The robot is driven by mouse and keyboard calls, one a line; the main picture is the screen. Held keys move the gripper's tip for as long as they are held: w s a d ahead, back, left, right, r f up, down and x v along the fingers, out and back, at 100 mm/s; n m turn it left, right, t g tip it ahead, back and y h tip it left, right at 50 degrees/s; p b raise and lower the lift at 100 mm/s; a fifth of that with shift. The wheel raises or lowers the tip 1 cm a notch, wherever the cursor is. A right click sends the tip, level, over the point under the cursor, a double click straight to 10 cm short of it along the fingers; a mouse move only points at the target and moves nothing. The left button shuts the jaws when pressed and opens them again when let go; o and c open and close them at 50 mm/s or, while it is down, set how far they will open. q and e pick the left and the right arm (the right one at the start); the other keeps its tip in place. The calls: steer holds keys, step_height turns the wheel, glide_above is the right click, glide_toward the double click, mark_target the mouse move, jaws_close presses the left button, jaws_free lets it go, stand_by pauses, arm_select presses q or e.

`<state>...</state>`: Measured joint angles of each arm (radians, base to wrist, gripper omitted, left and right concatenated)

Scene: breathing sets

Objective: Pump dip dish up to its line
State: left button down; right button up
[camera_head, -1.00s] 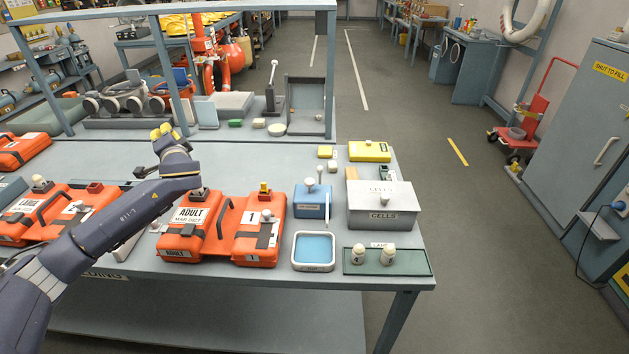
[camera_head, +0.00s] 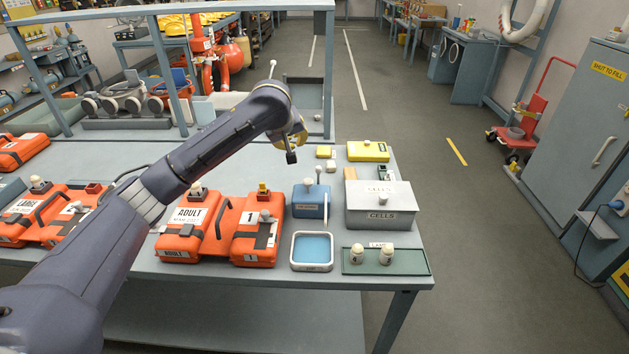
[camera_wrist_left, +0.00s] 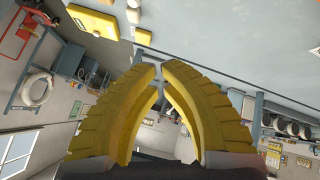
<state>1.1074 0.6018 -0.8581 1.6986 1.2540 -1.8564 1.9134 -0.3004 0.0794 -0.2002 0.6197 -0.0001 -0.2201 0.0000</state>
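A square dish (camera_head: 312,233) with a pale rim and blue inside stands near the table's front edge; I cannot make out a line in it. Behind it is a blue box (camera_head: 308,209) with a pale knob on top. A thin rod with a pale knob (camera_head: 318,170) rises beside it. My left gripper (camera_head: 291,148) is above the table, behind and left of the blue box, touching nothing I can see. In the left wrist view its yellow fingers (camera_wrist_left: 160,68) nearly meet at the tips, with nothing between them. My right gripper is out of view.
Right of the dish are a green tray (camera_head: 412,262) with two white pots and a grey CELLS box (camera_head: 380,212). Orange cases (camera_head: 186,232) stand to the left. A yellow box (camera_head: 368,151) lies behind; the shelf frame stands at the back left.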

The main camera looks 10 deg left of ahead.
arm_select(q)
steer(key=r+n+h, duration=0.1)
glide_above(308, 182)
steer(key=w, duration=0.3)
steer(key=shift+s+a+g, duration=0.1)
steer(key=shift+s+g, duration=0.1)
steer(key=shift+g, duration=0.2)
steer(key=shift+f, duration=0.1)
steer(key=shift+f, duration=4.3)
steer(key=shift+f, duration=1.6)
steer(key=shift+r, duration=1.7)
